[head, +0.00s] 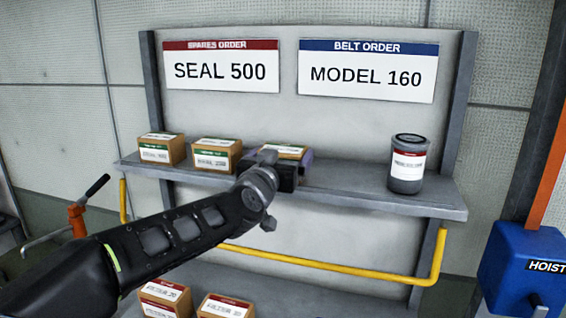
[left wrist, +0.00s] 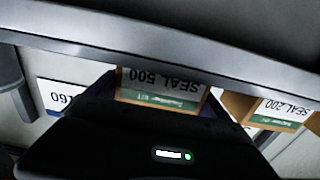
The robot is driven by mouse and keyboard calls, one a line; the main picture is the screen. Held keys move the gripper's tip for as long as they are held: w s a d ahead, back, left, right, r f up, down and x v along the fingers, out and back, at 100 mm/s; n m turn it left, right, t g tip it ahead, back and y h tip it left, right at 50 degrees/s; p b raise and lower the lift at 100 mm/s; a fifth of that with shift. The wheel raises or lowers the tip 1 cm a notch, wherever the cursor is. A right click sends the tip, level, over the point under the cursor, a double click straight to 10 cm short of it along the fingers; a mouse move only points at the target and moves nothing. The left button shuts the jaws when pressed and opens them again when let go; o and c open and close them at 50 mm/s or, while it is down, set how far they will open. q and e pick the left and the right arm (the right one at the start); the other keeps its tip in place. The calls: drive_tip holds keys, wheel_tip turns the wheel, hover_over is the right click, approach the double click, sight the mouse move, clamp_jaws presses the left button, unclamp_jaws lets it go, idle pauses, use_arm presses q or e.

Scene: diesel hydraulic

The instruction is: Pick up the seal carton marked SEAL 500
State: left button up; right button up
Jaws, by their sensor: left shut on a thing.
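The SEAL 500 carton (head: 287,151) is a brown box with a green and white label, at the middle of the upper shelf (head: 340,193). In the left wrist view the carton (left wrist: 162,82) appears upside down, with SEAL 500 readable on its front. My left gripper (head: 290,172) is shut on it, a finger on each side, and hides most of it in the head view. I cannot tell whether the carton touches the shelf. My right gripper is not in view.
Two similar cartons (head: 215,153) (head: 161,149) stand to the left; the nearer reads SEAL 200 (left wrist: 283,110) in the wrist view. A dark filter can (head: 408,165) stands right. A yellow rail (head: 340,268) runs below the shelf; more cartons (head: 166,300) sit lower.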

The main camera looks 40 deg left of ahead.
sight(283, 148)
use_arm(q)
drive_tip(key=shift+r, duration=0.15)
wheel_tip(283, 148, up, 8)
drive_tip(key=p, duration=0.4)
drive_tip(key=shift+a+r, duration=0.15)
drive_tip(key=shift+r, duration=0.75)
